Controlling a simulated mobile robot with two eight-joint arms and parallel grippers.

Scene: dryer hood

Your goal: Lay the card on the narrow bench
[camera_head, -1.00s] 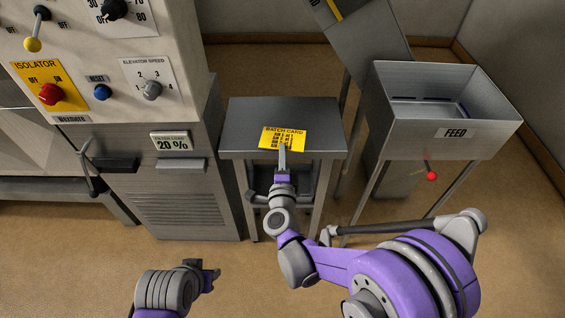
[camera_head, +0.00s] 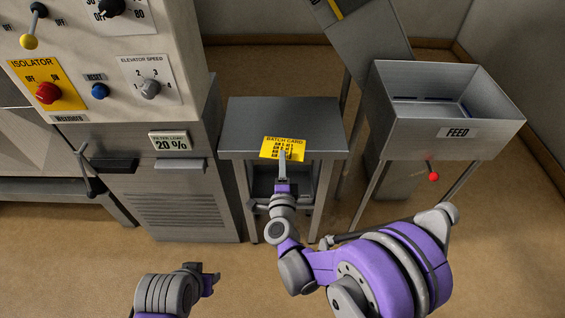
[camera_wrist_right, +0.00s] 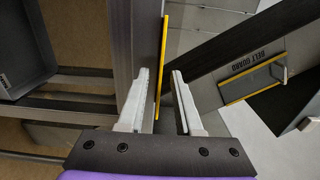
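The yellow batch card (camera_head: 283,149) is at the front edge of the narrow grey bench (camera_head: 285,112), its lower part in front of that edge. It is slightly tilted in the picture. My right gripper (camera_head: 283,158) is at the card's lower edge. In the right wrist view the card (camera_wrist_right: 162,65) shows edge-on between the fingers of the right gripper (camera_wrist_right: 163,95). Whether the card touches the bench top is unclear. My left gripper (camera_head: 213,279) is low on the left, away from the bench; its finger opening is unclear.
The control cabinet (camera_head: 185,205) stands left of the bench, with a handle sticking out. The feed hopper (camera_head: 440,135) stands on legs to the right, with a red-knobbed lever (camera_head: 433,176). The back of the bench top is bare.

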